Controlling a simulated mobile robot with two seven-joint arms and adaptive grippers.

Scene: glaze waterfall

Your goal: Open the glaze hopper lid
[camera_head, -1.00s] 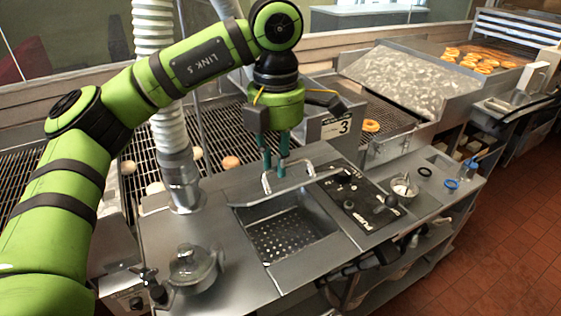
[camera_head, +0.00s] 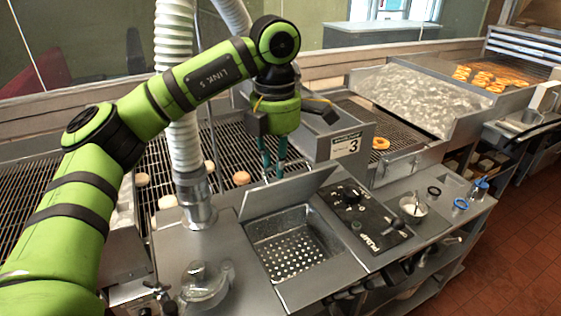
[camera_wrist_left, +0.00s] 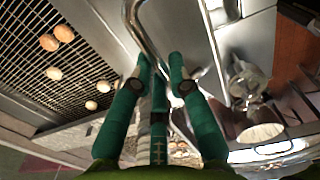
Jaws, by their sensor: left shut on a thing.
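The glaze hopper (camera_head: 298,246) is a steel basin with a perforated bottom, set in the counter. Its grey lid (camera_head: 287,193) is raised and tilted up at the back edge, so the basin is uncovered. My left gripper (camera_head: 273,176) points down behind the lid's upper edge, shut on the lid's handle. The handle is mostly hidden by the lid in the head view. In the left wrist view the bent metal handle (camera_wrist_left: 146,32) runs to the green fingers (camera_wrist_left: 160,80). My right gripper is not in view.
A black pump control panel (camera_head: 358,217) lies right of the hopper. A white hose (camera_head: 188,150) stands to its left. A clear-lidded pot (camera_head: 205,285) sits front left. A sign box marked 3 (camera_head: 345,146) and a conveyor grid with donuts (camera_head: 225,150) are behind.

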